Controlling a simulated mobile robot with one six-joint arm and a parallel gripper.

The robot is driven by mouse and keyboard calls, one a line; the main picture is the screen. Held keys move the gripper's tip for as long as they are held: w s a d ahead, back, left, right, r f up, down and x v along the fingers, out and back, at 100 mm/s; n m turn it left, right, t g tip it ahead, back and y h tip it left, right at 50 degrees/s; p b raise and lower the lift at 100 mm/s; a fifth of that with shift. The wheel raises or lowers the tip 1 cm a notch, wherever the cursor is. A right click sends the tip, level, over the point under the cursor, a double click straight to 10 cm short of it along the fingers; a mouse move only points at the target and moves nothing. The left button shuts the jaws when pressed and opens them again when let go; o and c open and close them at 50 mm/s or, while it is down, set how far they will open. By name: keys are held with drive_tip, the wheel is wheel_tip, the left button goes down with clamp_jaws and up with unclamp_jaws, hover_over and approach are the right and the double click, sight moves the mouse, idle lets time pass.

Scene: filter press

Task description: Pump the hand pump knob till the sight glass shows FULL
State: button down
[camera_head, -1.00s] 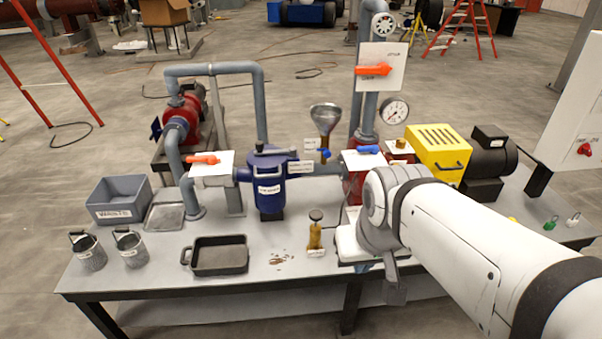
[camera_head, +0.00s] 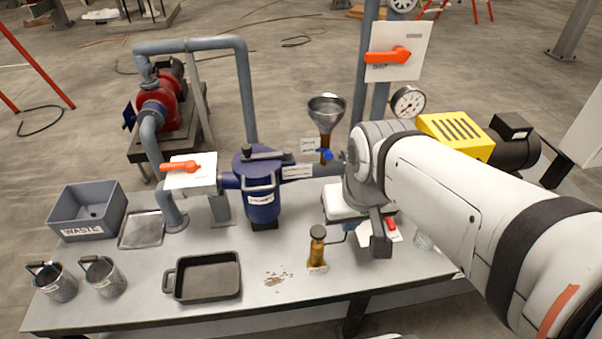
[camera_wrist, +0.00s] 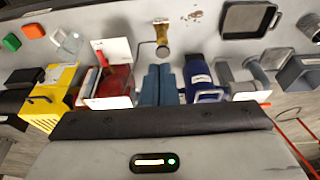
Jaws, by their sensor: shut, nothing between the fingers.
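The wrist view also shows the brass pump (camera_wrist: 162,38), above the fingertips. My gripper (camera_wrist: 160,67) is shut and empty, its two blue-grey fingers side by side, apart from the pump. In the head view my arm is to the right of the pump and hides part of the bench. I cannot make out a sight glass or its reading.
A black pan (camera_head: 206,278) stands left of the pump, with brown specks (camera_head: 277,279) between them. The blue strainer (camera_head: 259,191) and funnel (camera_head: 327,107) stand behind. A yellow guard (camera_head: 454,138) is at the right. Left are the waste bin (camera_head: 88,211) and two mesh baskets.

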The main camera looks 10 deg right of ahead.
drive_tip(key=n+t+h+b, duration=0.2)
drive_tip(key=n+h+b, duration=0.6)
drive_tip(key=n, duration=0.8)
hover_over(315, 232)
wheel_tip(315, 232, down, 19)
drive_tip(key=shift+s+f, duration=0.1)
wheel_tip(315, 232, down, 8)
drive_tip(key=b, duration=0.6)
drive_tip(key=shift+f+b, duration=0.3)
drive_tip(key=shift+b, duration=0.3)
drive_tip(key=shift+f, duration=0.1)
drive_tip(key=shift+f+b, duration=0.3)
drive_tip(key=shift+b, duration=0.3)
